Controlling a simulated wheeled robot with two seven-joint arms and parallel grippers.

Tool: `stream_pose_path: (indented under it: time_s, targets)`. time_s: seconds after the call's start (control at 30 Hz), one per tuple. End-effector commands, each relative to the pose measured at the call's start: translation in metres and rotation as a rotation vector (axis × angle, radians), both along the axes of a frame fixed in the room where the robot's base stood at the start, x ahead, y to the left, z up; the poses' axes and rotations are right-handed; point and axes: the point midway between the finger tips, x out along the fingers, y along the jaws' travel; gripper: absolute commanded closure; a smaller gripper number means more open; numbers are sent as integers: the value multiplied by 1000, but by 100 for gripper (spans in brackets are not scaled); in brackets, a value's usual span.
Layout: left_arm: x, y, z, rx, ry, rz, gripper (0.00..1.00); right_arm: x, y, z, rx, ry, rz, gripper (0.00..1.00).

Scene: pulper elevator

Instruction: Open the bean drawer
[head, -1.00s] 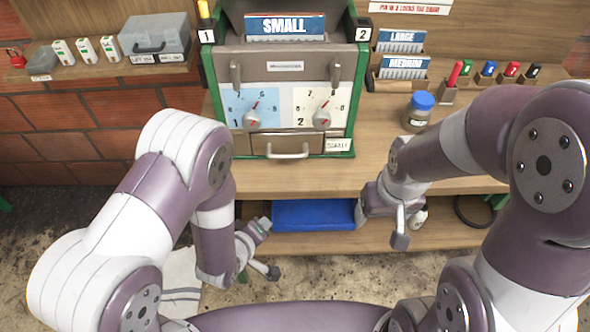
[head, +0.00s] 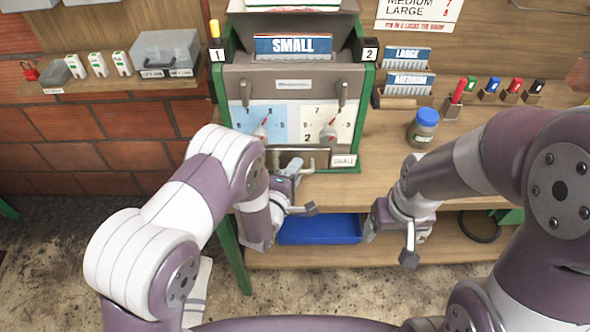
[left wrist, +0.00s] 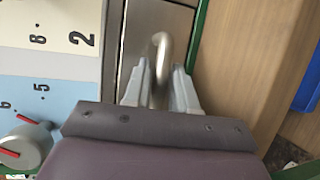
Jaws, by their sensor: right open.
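The bean drawer (head: 320,155) is the metal front at the machine's bottom and looks closed. In the head view, my left gripper (head: 303,186) is just below it and partly hides its handle (head: 309,166). In the left wrist view, the curved metal handle (left wrist: 161,44) reaches between the fingers of my left gripper (left wrist: 161,72). The fingers stand apart with gaps beside the handle, so the gripper is open around it and does not clamp it. My right gripper (head: 391,246) is open and empty, low in front of the shelf, away from the drawer.
The drawer is in the green-framed machine (head: 365,105), under two dials. A jar with a blue lid (head: 424,127) stands right of it on the wooden counter (head: 350,188). A blue tray (head: 320,230) lies on the shelf below. The counter right of the machine's base is mostly clear.

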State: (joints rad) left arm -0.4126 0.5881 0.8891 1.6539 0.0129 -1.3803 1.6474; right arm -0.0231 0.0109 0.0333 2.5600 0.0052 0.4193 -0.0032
Motion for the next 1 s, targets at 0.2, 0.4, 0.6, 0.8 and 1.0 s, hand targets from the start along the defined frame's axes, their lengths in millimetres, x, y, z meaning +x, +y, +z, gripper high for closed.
stream_pose_path:
  time_s: [0.2, 0.4, 0.6, 0.8, 1.0]
  targets:
    - [1, 0, -1, 0, 1, 0, 74, 0, 0, 0, 0, 0, 0, 26]
    - [1, 0, -1, 1, 1, 0, 100, 0, 0, 0, 0, 0, 0, 26]
    - [-15, -1, -1, 1, 5, -2, 100, 0, 0, 3, 0, 0, 0, 26]
    - [-62, -2, -1, 2, 6, -3, 100, 0, 0, 6, 0, 0, 0, 26]
    - [-86, -1, -1, 2, 3, -1, 100, 0, 0, 7, 0, 0, 0, 26]
